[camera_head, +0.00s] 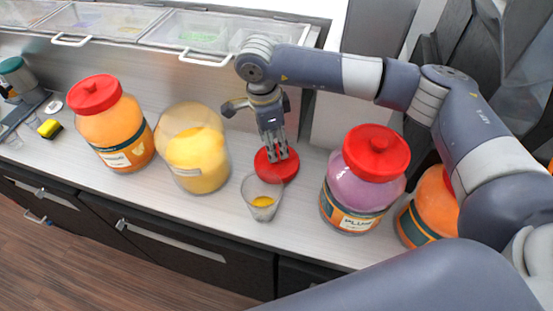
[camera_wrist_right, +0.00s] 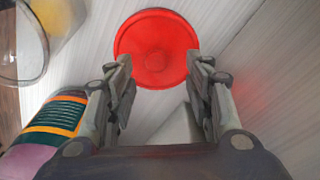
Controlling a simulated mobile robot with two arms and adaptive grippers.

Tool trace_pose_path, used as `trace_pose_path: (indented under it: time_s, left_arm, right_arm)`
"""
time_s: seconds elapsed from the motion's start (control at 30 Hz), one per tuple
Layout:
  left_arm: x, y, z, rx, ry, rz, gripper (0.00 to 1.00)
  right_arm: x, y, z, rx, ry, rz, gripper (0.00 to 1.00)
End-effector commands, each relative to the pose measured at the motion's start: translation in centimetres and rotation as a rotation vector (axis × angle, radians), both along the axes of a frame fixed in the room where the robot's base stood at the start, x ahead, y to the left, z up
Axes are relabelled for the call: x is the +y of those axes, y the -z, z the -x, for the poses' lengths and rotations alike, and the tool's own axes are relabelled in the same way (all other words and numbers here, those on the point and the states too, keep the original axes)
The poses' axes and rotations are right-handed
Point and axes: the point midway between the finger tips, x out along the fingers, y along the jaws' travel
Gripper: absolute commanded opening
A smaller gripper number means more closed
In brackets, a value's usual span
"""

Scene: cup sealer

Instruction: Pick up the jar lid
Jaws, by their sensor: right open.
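The red jar lid (camera_head: 276,164) lies on the counter in the head view. It also shows in the right wrist view as a round red disc with a raised knob (camera_wrist_right: 156,48). My right gripper (camera_head: 276,155) is above the lid, pointing down at it. In the right wrist view the two fingers (camera_wrist_right: 160,75) are apart, with the lid's near part between and beyond their tips. Nothing is held. The open jar of yellow contents (camera_head: 196,158) stands to the left without a lid. My left gripper is not in view.
A clear cup with yellow contents (camera_head: 263,196) stands close in front of the lid. A plum jar with a red lid (camera_head: 357,186) stands to the right, an orange jar (camera_head: 425,212) beside it. Another orange jar (camera_head: 117,130) stands at left. Covered bins (camera_head: 185,32) line the back.

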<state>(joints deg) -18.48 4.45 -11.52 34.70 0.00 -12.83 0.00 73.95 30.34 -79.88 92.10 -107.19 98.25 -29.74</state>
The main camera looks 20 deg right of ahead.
Motion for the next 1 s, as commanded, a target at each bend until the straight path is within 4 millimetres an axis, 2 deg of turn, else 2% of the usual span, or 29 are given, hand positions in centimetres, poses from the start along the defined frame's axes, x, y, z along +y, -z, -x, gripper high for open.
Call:
trace_pose_path:
  time_s: [0.03,0.1,0.2,0.3,0.43,0.6,0.8,0.83,1.0]
  left_arm:
    - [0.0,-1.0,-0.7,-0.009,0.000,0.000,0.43]
    - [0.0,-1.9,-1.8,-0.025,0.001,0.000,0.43]
    - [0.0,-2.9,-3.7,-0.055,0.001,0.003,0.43]
    - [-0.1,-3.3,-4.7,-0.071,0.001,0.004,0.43]
    - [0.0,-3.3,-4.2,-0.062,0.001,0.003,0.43]
    - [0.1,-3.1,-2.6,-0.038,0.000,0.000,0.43]
    - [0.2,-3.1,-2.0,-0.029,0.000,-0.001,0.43]
    - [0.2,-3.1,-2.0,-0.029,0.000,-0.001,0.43]
    - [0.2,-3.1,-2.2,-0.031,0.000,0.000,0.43]
  right_arm:
    - [-0.2,0.2,0.3,0.006,0.001,0.003,0.48]
    - [-0.2,1.0,0.5,0.006,0.001,0.002,0.48]
    - [-0.4,2.4,0.6,0.006,0.001,0.002,0.48]
    - [-0.5,3.7,0.5,0.004,0.000,0.002,0.48]
    - [-0.5,4.3,0.5,0.001,-0.001,0.001,0.48]
    - [-0.5,4.4,0.5,0.001,-0.001,0.001,0.48]
    - [-0.5,4.4,0.5,0.001,-0.001,0.001,0.03]
    - [-0.5,4.4,0.5,0.001,-0.001,0.001,0.00]
    - [-0.5,4.4,0.5,0.001,0.000,0.001,0.00]
